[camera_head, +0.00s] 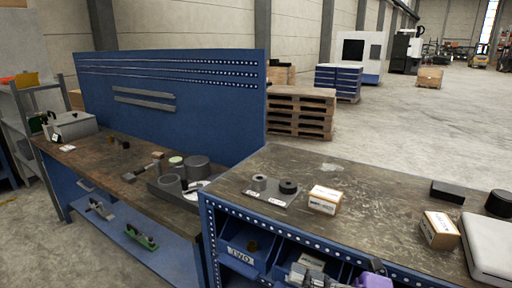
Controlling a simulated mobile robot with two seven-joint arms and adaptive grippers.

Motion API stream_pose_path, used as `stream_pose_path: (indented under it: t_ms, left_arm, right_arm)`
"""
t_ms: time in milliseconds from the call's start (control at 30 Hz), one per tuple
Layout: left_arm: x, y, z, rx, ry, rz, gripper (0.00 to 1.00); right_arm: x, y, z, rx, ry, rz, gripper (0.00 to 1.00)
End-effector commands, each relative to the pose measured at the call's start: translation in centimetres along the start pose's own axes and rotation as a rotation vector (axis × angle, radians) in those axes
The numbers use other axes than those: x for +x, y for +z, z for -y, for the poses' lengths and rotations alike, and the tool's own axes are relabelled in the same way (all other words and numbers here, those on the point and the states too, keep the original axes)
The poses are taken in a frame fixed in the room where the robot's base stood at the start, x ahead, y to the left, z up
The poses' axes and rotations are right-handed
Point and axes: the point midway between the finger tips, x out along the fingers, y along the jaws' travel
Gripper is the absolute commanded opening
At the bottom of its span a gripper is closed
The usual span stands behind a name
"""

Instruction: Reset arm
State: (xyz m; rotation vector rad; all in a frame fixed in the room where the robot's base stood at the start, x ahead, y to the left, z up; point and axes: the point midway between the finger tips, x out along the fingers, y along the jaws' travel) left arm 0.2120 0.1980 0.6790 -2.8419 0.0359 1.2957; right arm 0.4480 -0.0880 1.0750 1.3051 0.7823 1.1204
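Neither of my grippers shows in the head view. I cannot make out any part that is clearly a microscope arm. A hammer-like tool (143,168) lies beside the tray. On the right bench, a flat grey plate (273,196) carries a grey ring-shaped part (259,183) and a black ring-shaped part (288,187), with small labels in front of them.
Small cartons stand on the right bench (390,205), one near the plate (325,199) and one further right (439,230). A light grey case (490,248) sits at the right edge. Blue bins (244,248) hang below. A blue perforated panel (175,110) rises behind the left bench.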

Motion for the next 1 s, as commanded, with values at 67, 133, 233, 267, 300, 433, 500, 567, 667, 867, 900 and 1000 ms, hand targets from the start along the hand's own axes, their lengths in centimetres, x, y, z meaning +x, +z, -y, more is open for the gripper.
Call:
stream_pose_path:
  t_ms: [67,133,233,267,300,433,500,567,667,867,900,1000]
  left_arm:
    - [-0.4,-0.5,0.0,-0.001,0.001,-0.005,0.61]
    - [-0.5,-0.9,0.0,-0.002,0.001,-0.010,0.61]
    - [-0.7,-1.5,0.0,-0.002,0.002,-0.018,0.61]
    - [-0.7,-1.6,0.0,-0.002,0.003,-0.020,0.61]
    - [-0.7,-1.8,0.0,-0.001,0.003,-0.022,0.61]
    - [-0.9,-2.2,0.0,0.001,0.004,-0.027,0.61]
    - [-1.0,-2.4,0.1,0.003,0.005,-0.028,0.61]
    - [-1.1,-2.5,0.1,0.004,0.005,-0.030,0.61]
    - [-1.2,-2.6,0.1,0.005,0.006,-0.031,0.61]
    - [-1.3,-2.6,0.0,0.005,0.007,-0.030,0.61]
    - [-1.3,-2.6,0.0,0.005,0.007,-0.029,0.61]
    - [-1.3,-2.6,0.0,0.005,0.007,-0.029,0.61]
  right_arm:
    - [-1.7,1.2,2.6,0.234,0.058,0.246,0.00]
    - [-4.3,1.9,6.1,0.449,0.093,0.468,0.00]
    - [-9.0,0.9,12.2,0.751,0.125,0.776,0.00]
    - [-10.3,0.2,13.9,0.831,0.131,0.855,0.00]
    - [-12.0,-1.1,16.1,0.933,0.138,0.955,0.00]
    - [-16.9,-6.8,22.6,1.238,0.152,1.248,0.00]
    - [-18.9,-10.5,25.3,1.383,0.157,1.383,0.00]
    - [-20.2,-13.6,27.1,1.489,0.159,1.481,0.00]
    - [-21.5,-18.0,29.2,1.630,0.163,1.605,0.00]
    - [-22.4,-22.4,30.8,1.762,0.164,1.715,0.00]
    - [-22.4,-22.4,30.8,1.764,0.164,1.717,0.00]
    - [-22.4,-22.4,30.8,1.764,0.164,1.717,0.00]
